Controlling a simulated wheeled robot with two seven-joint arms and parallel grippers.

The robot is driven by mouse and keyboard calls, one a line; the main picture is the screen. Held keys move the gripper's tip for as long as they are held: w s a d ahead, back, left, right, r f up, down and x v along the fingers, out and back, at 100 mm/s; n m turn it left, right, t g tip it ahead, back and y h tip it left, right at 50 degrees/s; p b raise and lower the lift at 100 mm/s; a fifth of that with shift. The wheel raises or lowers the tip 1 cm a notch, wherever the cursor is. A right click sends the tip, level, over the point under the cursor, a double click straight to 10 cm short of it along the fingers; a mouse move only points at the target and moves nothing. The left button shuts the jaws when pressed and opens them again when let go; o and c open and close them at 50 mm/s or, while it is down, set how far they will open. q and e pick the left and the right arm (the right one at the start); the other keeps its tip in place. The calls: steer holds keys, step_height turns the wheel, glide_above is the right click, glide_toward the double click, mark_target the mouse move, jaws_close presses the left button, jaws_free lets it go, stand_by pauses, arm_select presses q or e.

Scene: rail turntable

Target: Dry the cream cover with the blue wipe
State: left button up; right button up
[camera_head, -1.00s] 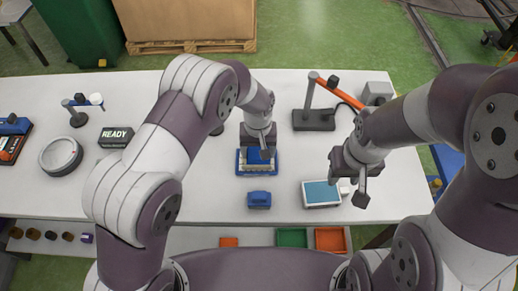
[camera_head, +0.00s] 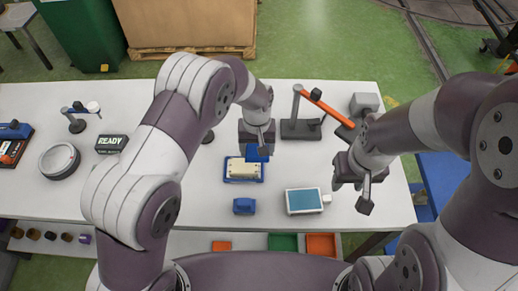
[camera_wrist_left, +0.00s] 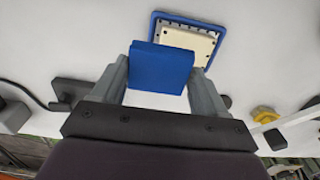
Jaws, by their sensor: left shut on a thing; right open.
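The cream cover (camera_head: 240,171) lies flat in a blue tray (camera_head: 230,180) at the middle of the table. In the left wrist view the cover (camera_wrist_left: 193,42) shows small dark marks along its edges, and the blue wipe (camera_wrist_left: 160,68) hides part of it. My left gripper (camera_head: 257,148) is shut on the blue wipe (camera_head: 257,154), at the back right corner of the tray. I cannot tell whether the wipe touches the cover. My right gripper (camera_head: 357,190) is open and empty, above the table's right part.
A small blue block (camera_head: 244,206) stands in front of the tray. A white box with a teal top (camera_head: 304,201) lies to the right, near my right gripper. A dark stand with an orange arm (camera_head: 301,129) is behind. A READY sign (camera_head: 114,141) stands left.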

arm_select(q)
steer(key=shift+r+p, duration=0.5)
steer(key=shift+r, duration=0.7)
steer(key=shift+f, duration=0.1)
